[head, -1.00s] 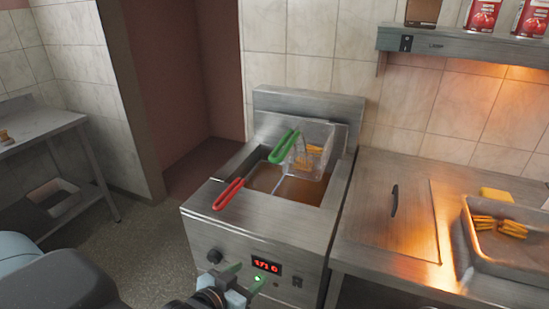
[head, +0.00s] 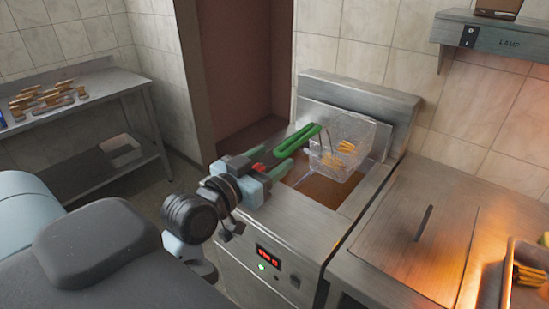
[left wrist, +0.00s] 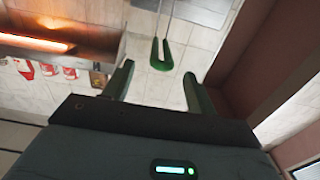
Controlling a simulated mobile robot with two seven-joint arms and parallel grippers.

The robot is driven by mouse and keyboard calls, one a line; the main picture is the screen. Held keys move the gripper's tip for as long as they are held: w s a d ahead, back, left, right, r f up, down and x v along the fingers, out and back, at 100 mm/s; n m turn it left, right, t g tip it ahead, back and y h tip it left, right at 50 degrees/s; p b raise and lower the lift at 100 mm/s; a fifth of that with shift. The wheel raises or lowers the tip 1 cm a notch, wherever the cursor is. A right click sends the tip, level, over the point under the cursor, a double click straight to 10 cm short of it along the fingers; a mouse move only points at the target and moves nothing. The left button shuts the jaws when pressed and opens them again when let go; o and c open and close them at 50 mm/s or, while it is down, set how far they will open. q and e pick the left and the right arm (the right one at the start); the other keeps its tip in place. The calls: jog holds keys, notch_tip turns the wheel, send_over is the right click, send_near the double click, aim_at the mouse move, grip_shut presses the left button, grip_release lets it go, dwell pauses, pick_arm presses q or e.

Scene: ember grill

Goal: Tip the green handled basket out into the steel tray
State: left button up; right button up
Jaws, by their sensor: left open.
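The green-handled basket (head: 357,140) is a wire basket with fries inside, raised at the back of the fryer. Its green handle (head: 298,137) slants toward the lower left. My left gripper (head: 266,160) is open and empty, just short of the handle's end. In the left wrist view the green handle (left wrist: 163,66) appears ahead, between the two open fingers (left wrist: 158,71). I cannot tell how deep it sits between them. The steel tray (head: 490,287) is cut off at the right edge, with fries in it. My right gripper is not in view.
A red handle (head: 257,168) is mostly hidden behind my left gripper. The fryer (head: 300,218) stands beside a steel counter (head: 400,268) with a flat lid (head: 415,235). A lamp shelf (head: 500,38) hangs above right. A side table (head: 110,85) holds several food items.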

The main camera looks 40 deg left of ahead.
pick_arm(q)
jog(key=shift+s+a, duration=0.1)
jog(key=w, duration=0.7)
jog(key=shift+w+d+p, duration=0.3)
jog(key=shift+w+p, duration=0.05)
jog(key=shift+w, duration=0.05)
jog(key=c, duration=1.2)
jog(key=shift+r, duration=2.55)
grip_shut()
